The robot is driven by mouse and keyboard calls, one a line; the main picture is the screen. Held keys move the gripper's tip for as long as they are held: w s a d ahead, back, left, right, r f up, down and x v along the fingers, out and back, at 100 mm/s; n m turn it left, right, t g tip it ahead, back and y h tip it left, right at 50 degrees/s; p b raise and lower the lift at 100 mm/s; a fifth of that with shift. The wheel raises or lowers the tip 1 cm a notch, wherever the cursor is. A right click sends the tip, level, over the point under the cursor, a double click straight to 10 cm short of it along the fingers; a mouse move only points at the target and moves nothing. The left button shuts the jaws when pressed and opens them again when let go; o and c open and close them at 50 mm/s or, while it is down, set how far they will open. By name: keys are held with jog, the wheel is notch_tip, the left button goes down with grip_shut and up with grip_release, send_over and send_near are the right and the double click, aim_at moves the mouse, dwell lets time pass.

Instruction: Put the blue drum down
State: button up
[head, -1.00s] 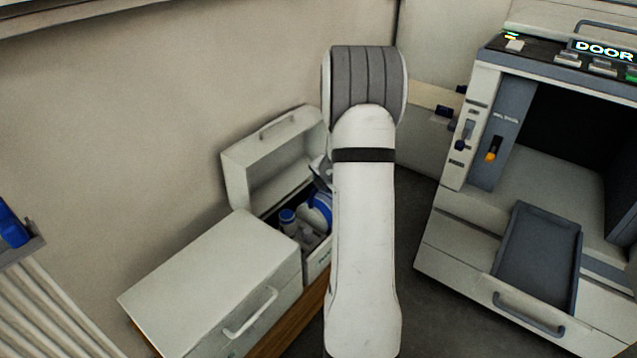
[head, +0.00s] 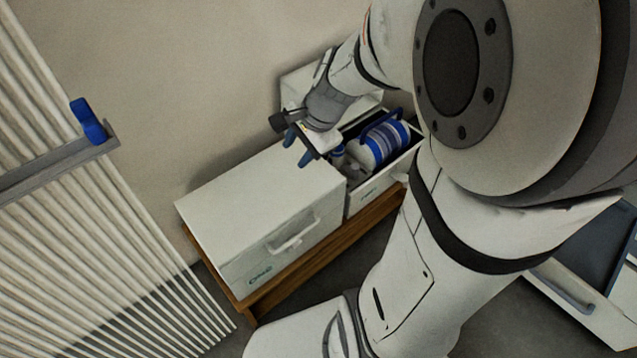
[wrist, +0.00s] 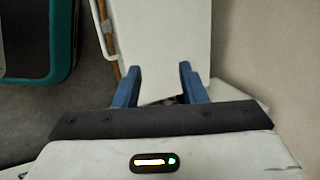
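The blue drum (head: 387,147), striped blue and white with a blue handle, lies in the open white box (head: 385,184) at the back. My gripper (head: 299,149) is up and left of the drum, above the back edge of the closed white box, and apart from the drum. Its two blue fingers stand apart with nothing between them. In the wrist view my gripper (wrist: 158,84) is also open and empty, over a white surface. The drum does not show in the wrist view.
The closed white box (head: 262,200) stands left of the open one on a wooden base (head: 325,258). Smaller bottles share the open box with the drum. A ribbed white panel with a blue clip (head: 88,121) is at the left. A grey drawer tray (head: 600,245) shows at the right.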

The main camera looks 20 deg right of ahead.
jog(key=s+n+g+h, duration=0.2)
jog(key=s+n+h, duration=0.1)
jog(key=s+n, duration=0.8)
jog(key=n, duration=0.3)
jog(key=shift+a+r, duration=0.15)
jog(key=shift+r, duration=0.25)
